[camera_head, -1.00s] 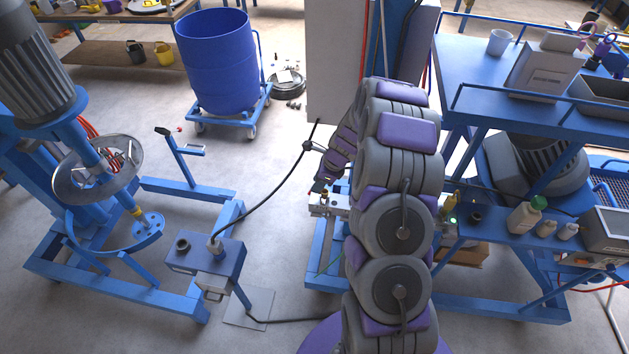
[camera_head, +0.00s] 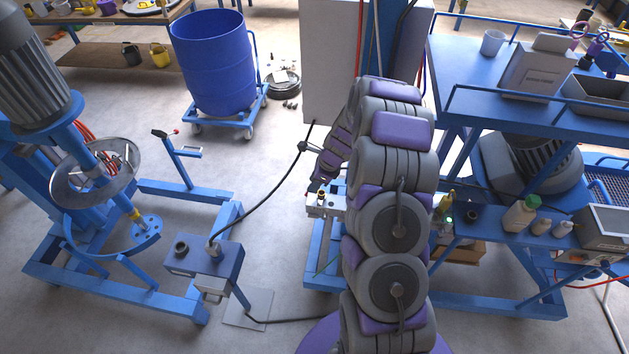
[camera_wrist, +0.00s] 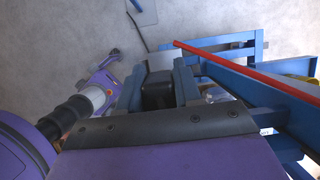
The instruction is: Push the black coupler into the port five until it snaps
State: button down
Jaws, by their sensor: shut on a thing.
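My gripper (camera_wrist: 158,92) is shut on a black block-like part, which I take to be the black coupler (camera_wrist: 158,98), in the middle of the wrist view. The coupler's front end and any contact with a port cannot be made out. In the head view my forearm bends down to the left, and the gripper's end (camera_head: 314,182) is small and dark just above a pale port block (camera_head: 322,206) on a blue frame. A brass-coloured fitting shows on top of the block. Port numbers are too small to read, and port five cannot be singled out.
A black cable (camera_head: 262,203) rises from a blue box (camera_head: 222,256) towards my wrist. A blue drum (camera_head: 208,65) stands behind on a trolley. A blue bench (camera_head: 478,75) and a bottle shelf (camera_head: 485,218) stand right. Grey floor is open between the frames.

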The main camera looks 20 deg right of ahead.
jog(key=shift+a+r+p, duration=0.1)
jog(key=shift+a+p, duration=0.1)
jog(key=shift+p, duration=0.25)
jog(key=shift+d, duration=0.1)
jog(key=shift+s+d+p, duration=0.1)
jog(key=shift+d+p, duration=0.6)
jog(key=shift+d, duration=0.2)
jog(key=shift+d+p, duration=0.35)
jog(key=shift+a+p, duration=0.25)
jog(key=shift+p, duration=0.05)
dwell(0.6)
jog(key=shift+f+b, duration=0.35)
jog(key=shift+f, duration=1.5)
jog(key=c, duration=0.7)
grip_release()
